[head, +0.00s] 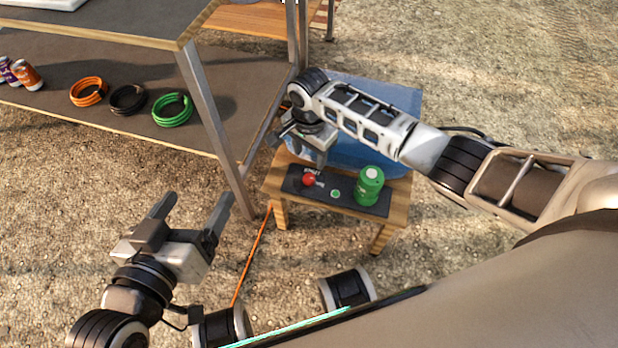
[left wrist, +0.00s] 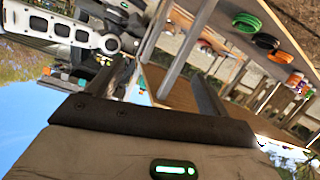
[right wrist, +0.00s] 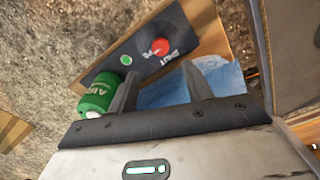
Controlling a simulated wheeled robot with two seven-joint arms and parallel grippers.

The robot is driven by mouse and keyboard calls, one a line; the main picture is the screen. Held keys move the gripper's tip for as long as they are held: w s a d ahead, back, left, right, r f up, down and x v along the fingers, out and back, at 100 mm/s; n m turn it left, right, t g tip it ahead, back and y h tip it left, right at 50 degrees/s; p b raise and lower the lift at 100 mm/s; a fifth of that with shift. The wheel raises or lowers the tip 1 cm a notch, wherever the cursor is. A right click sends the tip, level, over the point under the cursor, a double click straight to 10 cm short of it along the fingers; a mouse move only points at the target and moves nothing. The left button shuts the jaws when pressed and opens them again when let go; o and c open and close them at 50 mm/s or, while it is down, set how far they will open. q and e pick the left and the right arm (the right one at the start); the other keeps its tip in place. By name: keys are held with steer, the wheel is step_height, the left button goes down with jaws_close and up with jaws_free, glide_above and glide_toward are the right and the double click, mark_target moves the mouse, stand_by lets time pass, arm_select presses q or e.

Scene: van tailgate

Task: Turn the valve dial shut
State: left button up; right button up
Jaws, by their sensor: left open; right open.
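The valve dial (head: 309,180) is a small red knob on a dark panel (head: 345,201) on a low wooden stool. In the right wrist view the red dial (right wrist: 160,46) sits just beyond the fingertips, beside a white "SHUT" label. My right gripper (head: 304,148) is open and empty, above the back left of the panel and apart from the dial; its fingers also show in the right wrist view (right wrist: 160,74). My left gripper (head: 193,207) is open and empty over the gravel, left of the stool.
A green canister (head: 369,187) stands at the panel's right end, with a small green button (head: 335,194) between it and the dial. A blue cover (head: 385,100) lies behind. A shelved bench (head: 202,88) with coiled hoses stands left, its leg near the stool. An orange cord (head: 251,257) crosses the gravel.

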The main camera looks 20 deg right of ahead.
mark_target(309, 177)
step_height(309, 177, down, 8)
steer(key=b, duration=0.4)
steer(key=shift+f, duration=0.7)
arm_select(q)
steer(key=shift+w+d+r+n+t+h, duration=0.25)
steer(key=shift+d+r+n+t+h, duration=0.55)
steer(key=shift+h, duration=0.3)
steer(key=shift+r, duration=0.1)
arm_select(e)
steer(key=c, duration=1)
